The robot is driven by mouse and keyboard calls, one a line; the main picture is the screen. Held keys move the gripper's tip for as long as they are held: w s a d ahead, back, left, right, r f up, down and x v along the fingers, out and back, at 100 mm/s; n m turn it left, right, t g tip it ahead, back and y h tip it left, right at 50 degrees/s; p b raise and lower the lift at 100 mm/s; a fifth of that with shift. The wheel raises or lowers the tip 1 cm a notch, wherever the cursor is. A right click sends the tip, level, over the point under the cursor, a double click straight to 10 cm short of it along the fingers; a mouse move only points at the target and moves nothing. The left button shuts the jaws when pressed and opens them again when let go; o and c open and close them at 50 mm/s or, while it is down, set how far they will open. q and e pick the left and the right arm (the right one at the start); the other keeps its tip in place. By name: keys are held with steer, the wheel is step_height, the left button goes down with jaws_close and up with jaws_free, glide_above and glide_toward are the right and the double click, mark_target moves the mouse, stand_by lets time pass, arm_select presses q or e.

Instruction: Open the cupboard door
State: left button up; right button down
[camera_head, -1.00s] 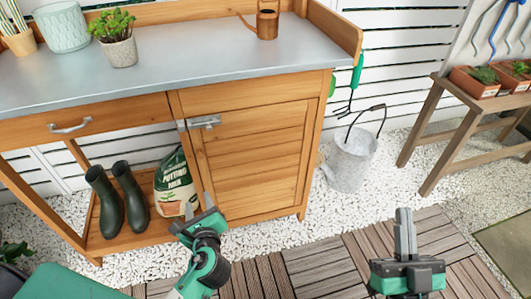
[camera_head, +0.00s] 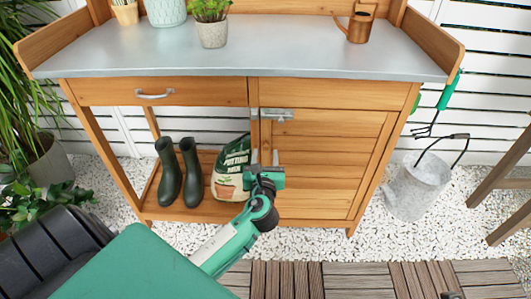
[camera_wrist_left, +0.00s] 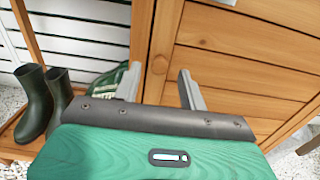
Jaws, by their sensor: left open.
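The cupboard door (camera_head: 325,150) is a slatted wooden panel on the right half of the potting bench, and it is shut. A metal latch (camera_head: 278,114) sits at its upper left corner. My left gripper (camera_head: 264,158) is open and empty, below the latch, in front of the door's left edge. In the left wrist view, its fingers (camera_wrist_left: 160,88) stand apart, with the upright post and the door (camera_wrist_left: 235,75) beyond them. Only a small dark tip, apparently of my right gripper (camera_head: 450,295), shows at the bottom edge; its jaws are hidden.
Green boots (camera_head: 180,172) and a potting mix bag (camera_head: 231,170) stand on the shelf left of the cupboard. A metal bucket (camera_head: 420,185) stands on gravel to the right. Pots and a copper can (camera_head: 360,27) stand on the bench top (camera_head: 290,55). Wooden decking lies in front.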

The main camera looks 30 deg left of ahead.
arm_select(q)
steer(key=shift+x, duration=1.45)
steer(key=shift+c, duration=0.2)
jaws_close()
steer(key=shift+s, duration=0.1)
